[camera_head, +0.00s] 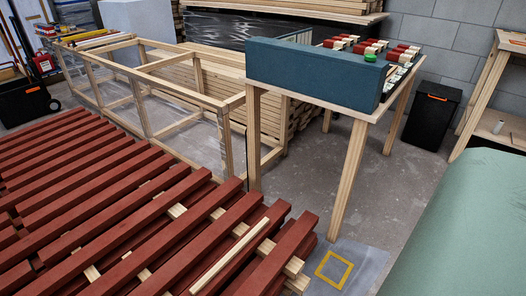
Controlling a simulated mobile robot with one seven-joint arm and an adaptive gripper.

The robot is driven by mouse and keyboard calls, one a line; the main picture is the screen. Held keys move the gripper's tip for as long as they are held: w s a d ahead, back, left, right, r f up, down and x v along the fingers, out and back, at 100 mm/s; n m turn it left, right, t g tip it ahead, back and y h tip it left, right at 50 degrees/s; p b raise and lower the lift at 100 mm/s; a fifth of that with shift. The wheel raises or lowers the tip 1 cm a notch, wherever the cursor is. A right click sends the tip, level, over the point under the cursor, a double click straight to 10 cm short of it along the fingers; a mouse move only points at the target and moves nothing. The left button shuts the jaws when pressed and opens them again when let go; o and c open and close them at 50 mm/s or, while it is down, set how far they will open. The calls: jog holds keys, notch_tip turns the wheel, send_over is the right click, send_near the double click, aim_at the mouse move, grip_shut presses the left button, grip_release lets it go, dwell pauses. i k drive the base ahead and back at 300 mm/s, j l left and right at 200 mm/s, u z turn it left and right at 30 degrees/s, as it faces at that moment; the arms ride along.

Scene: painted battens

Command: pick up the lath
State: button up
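A thin pale wooden lath (230,256) lies on top of the stacked dark red battens (110,215), near the right end of the stack. It runs slantwise, roughly along the line of the battens, and nothing covers it. Its lower end comes near the bottom edge of the picture. My gripper is not in view.
Pale cross pieces (292,268) stick out between the battens. A wooden table (357,165) carries a long blue-green box (312,75) and small red and cream blocks. An open wooden frame (150,130) stands behind the stack. Grey floor with a yellow square (334,270) lies right.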

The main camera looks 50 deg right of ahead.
aim_at(215, 270)
jog(key=z, duration=0.95)
jog(key=k+l+u, duration=0.1)
jog(key=u, duration=1)
jog(key=k+l, duration=0.15)
jog(key=k, duration=0.25)
jog(key=k+l, duration=0.2)
jog(key=k, duration=0.15)
